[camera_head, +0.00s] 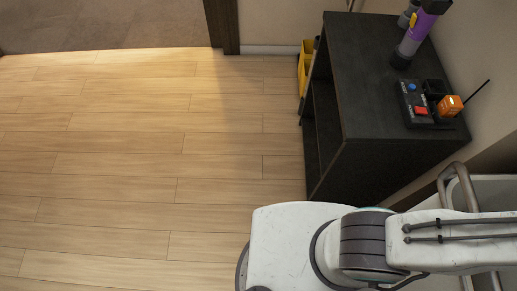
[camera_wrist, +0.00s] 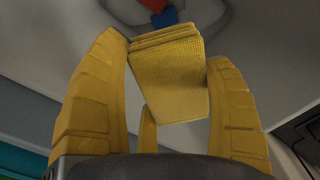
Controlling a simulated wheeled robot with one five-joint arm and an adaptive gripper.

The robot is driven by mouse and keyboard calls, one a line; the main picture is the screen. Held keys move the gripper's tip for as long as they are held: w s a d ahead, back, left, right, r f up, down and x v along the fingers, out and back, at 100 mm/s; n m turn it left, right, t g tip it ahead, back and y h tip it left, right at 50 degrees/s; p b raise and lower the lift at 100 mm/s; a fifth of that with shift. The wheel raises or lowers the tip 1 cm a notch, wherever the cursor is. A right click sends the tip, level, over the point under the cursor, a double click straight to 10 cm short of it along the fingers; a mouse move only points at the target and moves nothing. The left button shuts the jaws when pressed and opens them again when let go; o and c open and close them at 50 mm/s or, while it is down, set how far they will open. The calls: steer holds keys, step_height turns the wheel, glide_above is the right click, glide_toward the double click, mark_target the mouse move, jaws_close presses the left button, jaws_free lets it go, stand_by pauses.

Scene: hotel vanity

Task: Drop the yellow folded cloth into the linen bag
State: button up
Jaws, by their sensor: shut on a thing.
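My gripper (camera_wrist: 166,52) shows in the wrist view with its thick yellow fingers around the yellow folded cloth (camera_wrist: 172,88). It is shut on the cloth, whose stacked folds face the top of the picture. The cloth is held up between the fingers, above a pale grey surface. In the head view my gripper and the cloth are out of sight. I cannot make out a linen bag in either view.
A dark cabinet (camera_head: 365,85) with open shelves stands against the right wall. The wooden floor (camera_head: 130,160) is clear.

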steer(key=shift+f+b, duration=0.8)
steer(key=shift+f, duration=0.6)
steer(key=o, duration=1.1)
steer(key=shift+o, duration=0.2)
step_height(320, 180, up, 12)
